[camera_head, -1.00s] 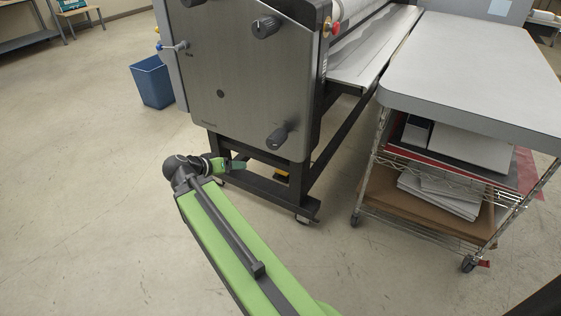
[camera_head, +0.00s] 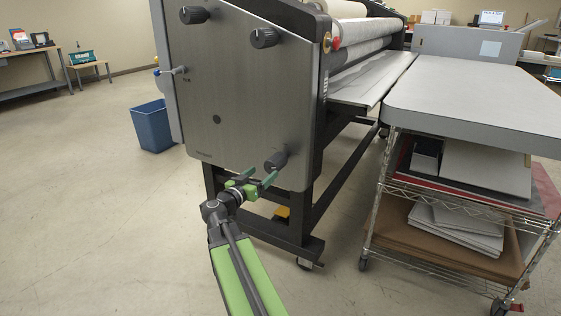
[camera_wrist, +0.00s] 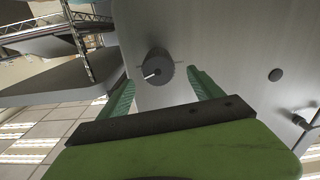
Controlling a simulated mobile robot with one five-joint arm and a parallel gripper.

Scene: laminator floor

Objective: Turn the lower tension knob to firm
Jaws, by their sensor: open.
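The lower tension knob (camera_head: 276,161) is a dark round knob low on the grey side panel (camera_head: 230,120) of the laminator. It also shows in the wrist view (camera_wrist: 157,68), with a white pointer line on its face. My gripper (camera_head: 262,177) is in front of the panel, just below and left of the knob in the head view. Its green fingers are open. In the wrist view the knob appears ahead between the two fingertips (camera_wrist: 161,84), and it looks apart from both. Small marks show on the panel beside the knob, too small to read.
Two more dark knobs (camera_head: 264,38) sit at the panel's top. A lever handle (camera_head: 176,71) sticks out at its left edge. A wire cart (camera_head: 455,215) under the grey table (camera_head: 480,85) stands to the right.

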